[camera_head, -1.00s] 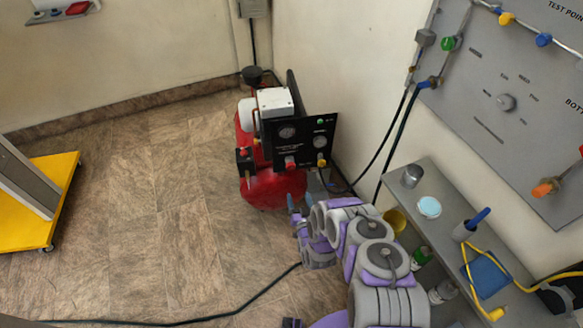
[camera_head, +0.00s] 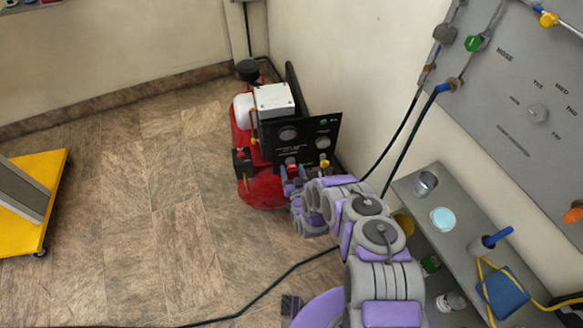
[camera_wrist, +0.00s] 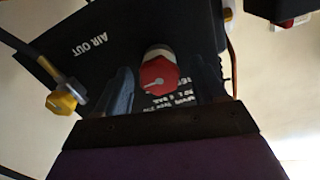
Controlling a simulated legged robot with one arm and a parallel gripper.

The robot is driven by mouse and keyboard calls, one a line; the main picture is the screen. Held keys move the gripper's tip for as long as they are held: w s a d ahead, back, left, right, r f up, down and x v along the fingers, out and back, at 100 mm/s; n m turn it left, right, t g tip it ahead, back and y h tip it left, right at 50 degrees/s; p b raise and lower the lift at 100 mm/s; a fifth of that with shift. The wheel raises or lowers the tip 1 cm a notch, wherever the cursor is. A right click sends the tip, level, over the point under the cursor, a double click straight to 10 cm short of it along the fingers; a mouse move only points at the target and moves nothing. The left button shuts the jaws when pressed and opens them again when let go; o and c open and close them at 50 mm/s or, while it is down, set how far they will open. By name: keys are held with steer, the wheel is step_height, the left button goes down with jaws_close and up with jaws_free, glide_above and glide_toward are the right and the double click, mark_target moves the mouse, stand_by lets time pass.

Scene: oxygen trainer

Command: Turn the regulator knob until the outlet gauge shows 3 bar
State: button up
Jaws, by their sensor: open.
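The red regulator knob (camera_wrist: 157,75) is on the black panel (camera_wrist: 95,55) and faces the wrist camera, with a light pointer mark on it. In the head view the panel (camera_head: 306,148) stands on the red compressor, and the knob (camera_head: 291,163) is small, just beyond my fingertips. Two gauges show there, one at upper left (camera_head: 288,133) and one at right (camera_head: 323,143); their readings are too small to tell. My gripper (camera_head: 294,178) is open and empty close in front of the knob. In the wrist view its fingers (camera_wrist: 172,92) flank the knob, without visible contact.
A yellow valve (camera_wrist: 62,102) near the "AIR OUT" lettering sits left of my fingers in the wrist view. A grey shelf (camera_head: 466,262) with a cup and blue-handled tool stands right of my arm. A yellow cart (camera_head: 28,225) is at left. Floor between is clear, except a dark hose (camera_head: 265,290).

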steer(key=shift+d, duration=0.1)
steer(key=c, duration=1.1)
steer(key=shift+o, duration=0.2)
steer(key=shift+m, duration=1.1)
steer(key=o, duration=1.1)
steer(key=shift+c, duration=0.2)
